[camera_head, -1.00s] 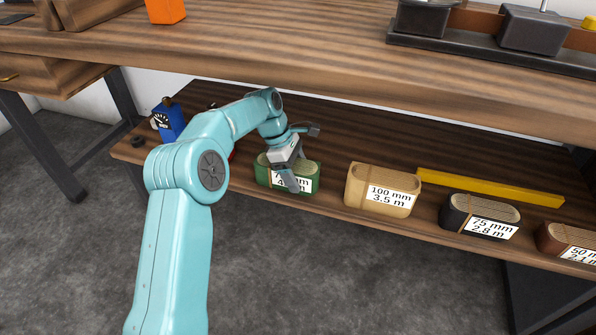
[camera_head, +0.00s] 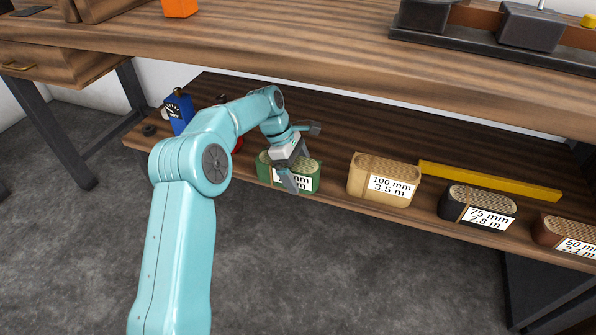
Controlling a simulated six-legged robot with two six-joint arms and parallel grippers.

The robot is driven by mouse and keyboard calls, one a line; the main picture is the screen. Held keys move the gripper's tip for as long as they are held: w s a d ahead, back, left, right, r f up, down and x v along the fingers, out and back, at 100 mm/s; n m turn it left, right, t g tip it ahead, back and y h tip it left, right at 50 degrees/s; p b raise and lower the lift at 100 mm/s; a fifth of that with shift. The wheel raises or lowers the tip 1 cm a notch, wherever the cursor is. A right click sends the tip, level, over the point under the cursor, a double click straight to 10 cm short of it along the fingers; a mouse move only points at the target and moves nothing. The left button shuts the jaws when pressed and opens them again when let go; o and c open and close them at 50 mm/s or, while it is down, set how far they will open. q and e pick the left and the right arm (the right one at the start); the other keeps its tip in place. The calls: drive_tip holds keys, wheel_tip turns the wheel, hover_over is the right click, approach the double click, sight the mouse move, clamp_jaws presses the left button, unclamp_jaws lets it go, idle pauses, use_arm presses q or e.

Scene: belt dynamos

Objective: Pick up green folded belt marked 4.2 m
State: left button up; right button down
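The green folded belt (camera_head: 309,174) stands near the front edge of the lower shelf, left of the other belts. It has a white label on its front, now partly covered. My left gripper (camera_head: 287,181) is at this belt, pointing down, with one finger in front of the label. The other finger is hard to make out, and I cannot tell whether the fingers press on the belt. The belt still rests on the shelf. My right gripper is not in view.
To the right stand a tan belt marked 100 mm 3.5 m (camera_head: 366,176), a black belt marked 75 mm 2.8 m (camera_head: 455,206) and a brown belt (camera_head: 548,229). A yellow bar (camera_head: 490,181) lies behind them. A blue gauge device (camera_head: 178,113) is left. The tabletop (camera_head: 300,55) overhangs the shelf.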

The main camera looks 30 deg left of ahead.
use_arm(q)
drive_tip(key=shift+r, duration=0.1)
drive_tip(key=shift+a+r, duration=0.1)
drive_tip(key=shift+r, duration=0.25)
drive_tip(key=p+v, duration=0.2)
drive_tip(key=v, duration=0.1)
drive_tip(key=shift+a, duration=0.15)
drive_tip(key=a+p, duration=0.1)
drive_tip(key=a, duration=0.2)
drive_tip(key=s+a+p, duration=0.1)
drive_tip(key=a+p, duration=0.1)
drive_tip(key=a, duration=0.1)
drive_tip(key=s+a+p, duration=0.1)
drive_tip(key=a, duration=0.3)
drive_tip(key=shift+s+a+f+p, duration=0.1)
drive_tip(key=shift+s+f+p, duration=0.1)
drive_tip(key=shift+f+p, duration=0.15)
drive_tip(key=shift+s+a+f, duration=0.1)
drive_tip(key=shift+s+a, duration=0.05)
drive_tip(key=shift+a, duration=0.35)
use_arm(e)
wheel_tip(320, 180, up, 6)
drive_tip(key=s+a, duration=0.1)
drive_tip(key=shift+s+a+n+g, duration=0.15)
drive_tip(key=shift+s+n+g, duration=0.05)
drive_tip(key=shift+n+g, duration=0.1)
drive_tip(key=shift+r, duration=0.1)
